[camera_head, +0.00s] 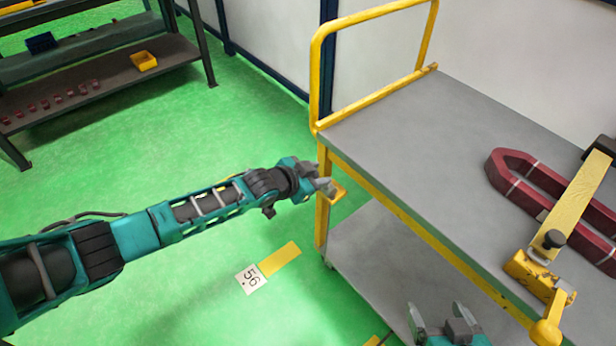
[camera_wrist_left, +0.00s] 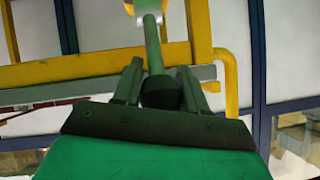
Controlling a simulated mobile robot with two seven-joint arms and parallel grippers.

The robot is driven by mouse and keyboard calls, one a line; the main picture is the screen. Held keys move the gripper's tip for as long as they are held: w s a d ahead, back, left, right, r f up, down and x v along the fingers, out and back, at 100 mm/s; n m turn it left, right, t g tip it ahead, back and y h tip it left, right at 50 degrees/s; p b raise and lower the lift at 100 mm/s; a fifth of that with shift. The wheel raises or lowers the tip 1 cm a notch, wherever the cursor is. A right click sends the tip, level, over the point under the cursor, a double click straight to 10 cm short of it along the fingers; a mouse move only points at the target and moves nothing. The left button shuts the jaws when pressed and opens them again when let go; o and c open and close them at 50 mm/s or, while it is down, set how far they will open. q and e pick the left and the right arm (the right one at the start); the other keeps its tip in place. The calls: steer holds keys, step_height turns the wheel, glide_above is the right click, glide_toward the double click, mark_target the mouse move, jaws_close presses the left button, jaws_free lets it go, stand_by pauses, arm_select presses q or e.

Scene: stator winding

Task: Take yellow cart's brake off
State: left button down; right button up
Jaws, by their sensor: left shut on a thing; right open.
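The yellow cart (camera_head: 400,220) has a yellow frame and a grey top, with a tall yellow push rail at its far end. My left gripper (camera_head: 326,186) is at the cart's left corner post, just below the top. In the left wrist view, my left gripper (camera_wrist_left: 160,88) is shut on the dark knob (camera_wrist_left: 160,96) of a rod-like lever (camera_wrist_left: 153,45) that runs up toward the yellow frame. I take this lever for the brake handle. In the head view the fingers mostly hide the knob. My right gripper (camera_head: 440,322) is open and empty over the lower shelf (camera_head: 365,245).
Dark red coils (camera_head: 515,190) and a yellow clamp bar (camera_head: 575,200) lie on the cart top at right. A floor marker "56" (camera_head: 251,279) is left of the cart. A dark shelf rack (camera_head: 110,75) stands at back left. Green floor between is clear.

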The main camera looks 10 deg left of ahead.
arm_select(q)
steer(key=shift+w+d+r+g+y, duration=0.4)
steer(key=shift+w+d+r+g, duration=0.25)
steer(key=shift+w, duration=0.1)
steer(key=shift+w+d+f+b, duration=0.1)
steer(key=shift+w+d+b, duration=0.2)
steer(key=shift+w+d, duration=0.45)
steer(key=shift+f, duration=0.1)
steer(key=c, duration=0.6)
jaws_free()
steer(key=shift+c, duration=0.2)
steer(key=shift+a, duration=0.1)
